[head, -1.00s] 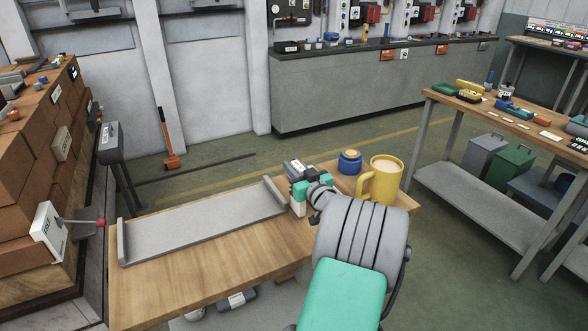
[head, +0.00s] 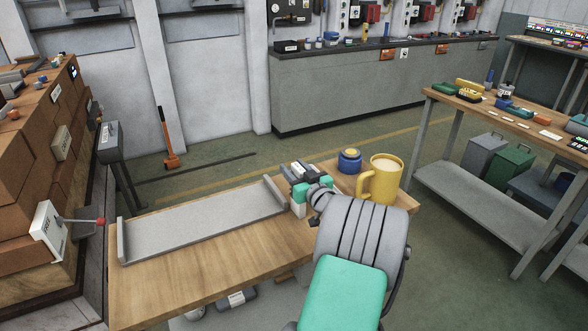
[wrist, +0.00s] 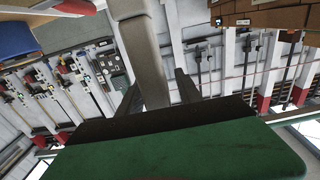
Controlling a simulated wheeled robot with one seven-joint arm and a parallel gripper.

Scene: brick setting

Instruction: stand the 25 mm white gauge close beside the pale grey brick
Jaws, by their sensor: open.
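My gripper (head: 300,180) is over the back right part of the wooden bench, past the right end of a grey tray, and is partly hidden by my arm. A small white block with a dark mark (head: 297,209), probably the gauge, shows just below it. In the wrist view my open fingers (wrist: 159,94) have a long grey bar (wrist: 145,55) between them or beyond them. I cannot tell whether it is the gauge or the pale grey brick, or whether a finger touches it. The pale grey brick is not clearly made out in the head view.
The long grey tray (head: 200,226) with raised ends lies left of my gripper. A blue jar (head: 349,162) and a yellow mug (head: 386,178) stand close on the right. The bench front (head: 205,286) is clear. Brown bricks (head: 22,180) are stacked at the far left.

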